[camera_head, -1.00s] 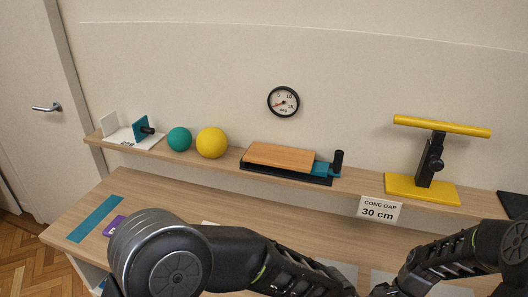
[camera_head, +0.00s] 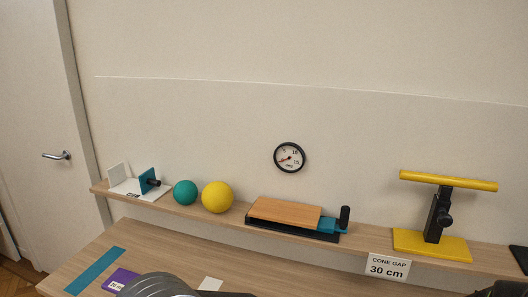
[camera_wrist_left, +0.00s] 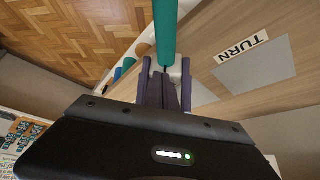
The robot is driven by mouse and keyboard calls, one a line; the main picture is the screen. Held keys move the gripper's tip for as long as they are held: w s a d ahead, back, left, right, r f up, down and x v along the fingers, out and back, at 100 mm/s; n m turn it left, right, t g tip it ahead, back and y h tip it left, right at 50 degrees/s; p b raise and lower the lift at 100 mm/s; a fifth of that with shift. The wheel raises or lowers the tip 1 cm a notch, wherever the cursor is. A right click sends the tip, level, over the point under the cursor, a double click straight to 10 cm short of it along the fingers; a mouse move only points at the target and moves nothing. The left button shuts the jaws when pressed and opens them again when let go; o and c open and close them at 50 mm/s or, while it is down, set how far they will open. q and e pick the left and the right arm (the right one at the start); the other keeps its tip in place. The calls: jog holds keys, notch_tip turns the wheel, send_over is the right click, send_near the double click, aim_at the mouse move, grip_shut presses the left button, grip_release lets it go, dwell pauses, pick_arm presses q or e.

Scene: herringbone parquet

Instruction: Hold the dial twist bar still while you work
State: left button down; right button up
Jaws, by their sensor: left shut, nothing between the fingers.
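In the left wrist view a teal round bar (camera_wrist_left: 165,28) comes in from the top edge and ends just beyond my left gripper (camera_wrist_left: 165,72). I cannot tell whether it is the dial twist bar. The left gripper is shut and empty; whether its tips touch the bar is unclear. In the head view neither gripper shows. A round dial gauge (camera_head: 289,157) hangs on the wall. A yellow-topped T-shaped stand (camera_head: 440,215) stands on the shelf at the right.
The narrow shelf (camera_head: 365,243) also holds a teal ball (camera_head: 185,193), a yellow ball (camera_head: 217,197), a wooden slide block (camera_head: 285,212) and a white bracket piece (camera_head: 135,188). A "CONE GAP 30 cm" card (camera_head: 388,268) fronts it. A "TURN" label (camera_wrist_left: 240,47) lies on the worktop.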

pick_arm(q)
jog(key=shift+s+a, duration=0.1)
jog(key=shift+a, duration=0.15)
jog(key=shift+r, duration=0.1)
notch_tip(320, 180, up, 6)
jog(key=shift+f, duration=0.1)
dwell(0.5)
jog(key=shift+w+a+r, duration=0.1)
jog(key=shift+w+r, duration=0.15)
jog(key=shift+w, duration=0.35)
jog(key=shift+w+r, duration=0.25)
jog(key=shift+w, duration=0.35)
notch_tip(320, 180, down, 7)
